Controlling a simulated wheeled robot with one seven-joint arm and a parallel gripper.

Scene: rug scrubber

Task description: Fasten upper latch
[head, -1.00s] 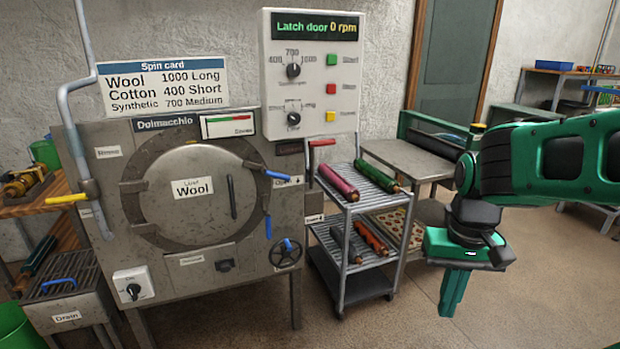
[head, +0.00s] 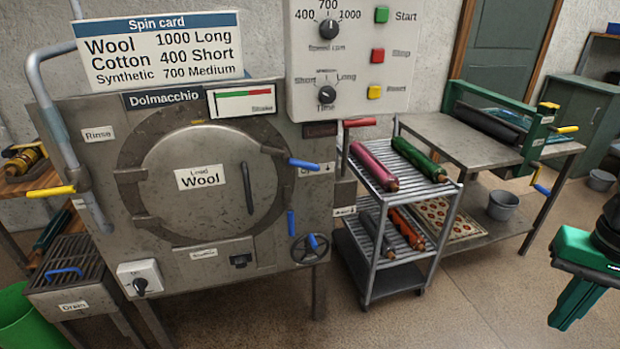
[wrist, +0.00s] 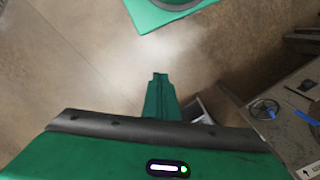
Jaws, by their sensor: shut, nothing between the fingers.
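The upper latch (head: 304,164) has a blue handle at the right rim of the closed round door (head: 210,185), sticking out to the right. The lower latch (head: 291,223) has a blue handle standing upright below it. The door sits in the grey Dolmacchio machine (head: 75,150) and carries a "Load Wool" label. My green gripper (head: 566,312) is at the far right of the head view, well apart from the latches. Its fingers are together and empty; the wrist view shows them pointing over bare floor (wrist: 160,92). Blue handles and a handwheel show small at that view's right.
A wire cart (head: 368,262) with rolled bundles stands right of the machine. Behind it is a metal table (head: 450,140) with a green-framed roller and a bucket (head: 502,205) below. A button panel (head: 345,70) is above. Floor is clear between cart and gripper.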

